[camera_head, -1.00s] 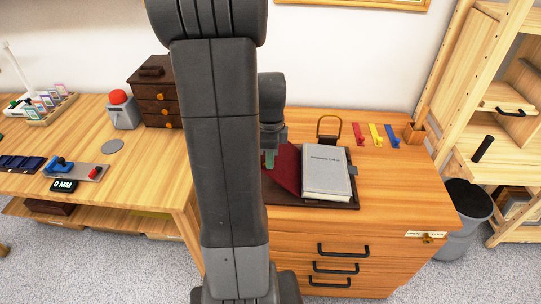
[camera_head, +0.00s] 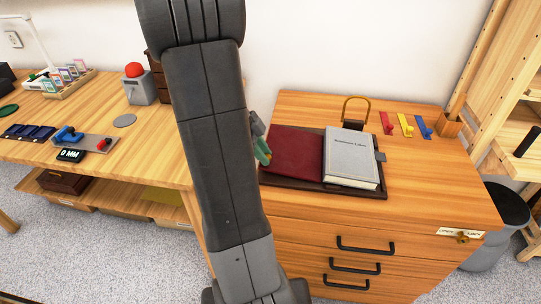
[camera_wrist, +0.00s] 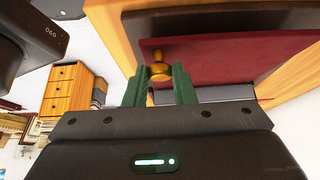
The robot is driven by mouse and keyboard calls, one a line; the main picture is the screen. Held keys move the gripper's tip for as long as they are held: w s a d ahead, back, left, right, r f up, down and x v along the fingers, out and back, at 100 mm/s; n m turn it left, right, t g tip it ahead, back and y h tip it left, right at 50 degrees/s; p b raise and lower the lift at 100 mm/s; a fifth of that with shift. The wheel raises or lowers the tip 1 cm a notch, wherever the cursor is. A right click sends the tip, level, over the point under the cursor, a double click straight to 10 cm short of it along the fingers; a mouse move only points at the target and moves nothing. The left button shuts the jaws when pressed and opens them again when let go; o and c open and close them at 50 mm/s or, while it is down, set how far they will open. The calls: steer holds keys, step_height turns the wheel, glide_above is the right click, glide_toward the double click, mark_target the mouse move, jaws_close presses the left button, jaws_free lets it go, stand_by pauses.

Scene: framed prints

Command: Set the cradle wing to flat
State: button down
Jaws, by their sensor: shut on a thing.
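The cradle wing is a dark red panel (camera_head: 296,150) to the left of the grey book (camera_head: 350,157) on the dark cradle base (camera_head: 335,188). It looks level or nearly so; I cannot tell whether it rests fully on the base. In the wrist view the red wing (camera_wrist: 235,60) fills the upper right, with a brass knob (camera_wrist: 159,70) at its edge. My gripper (camera_head: 262,152) is at the wing's left edge, partly hidden by my arm. Its green fingers (camera_wrist: 160,80) are shut on the knob.
Red, yellow and blue tabs (camera_head: 405,125) and a wooden cup (camera_head: 449,125) stand at the back right of the cabinet top. A brass-handled block (camera_head: 354,118) stands behind the book. The left bench (camera_head: 115,165) holds a red-button box (camera_head: 138,84). The cabinet front right is clear.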

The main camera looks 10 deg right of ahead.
steer(key=shift+w+a+f+b, duration=0.1)
steer(key=shift+a+f+b, duration=0.15)
steer(key=shift+f+b, duration=0.35)
steer(key=shift+w+a+f+b, duration=0.15)
steer(key=shift+f+b, duration=0.25)
steer(key=shift+f, duration=0.4)
steer(key=shift+s+a+f, duration=0.1)
steer(key=shift+a, duration=0.05)
steer(key=shift+f, duration=0.1)
steer(key=c, duration=1.6)
jaws_free()
steer(key=o, duration=0.4)
steer(key=shift+a, duration=0.2)
steer(key=shift+c, duration=0.2)
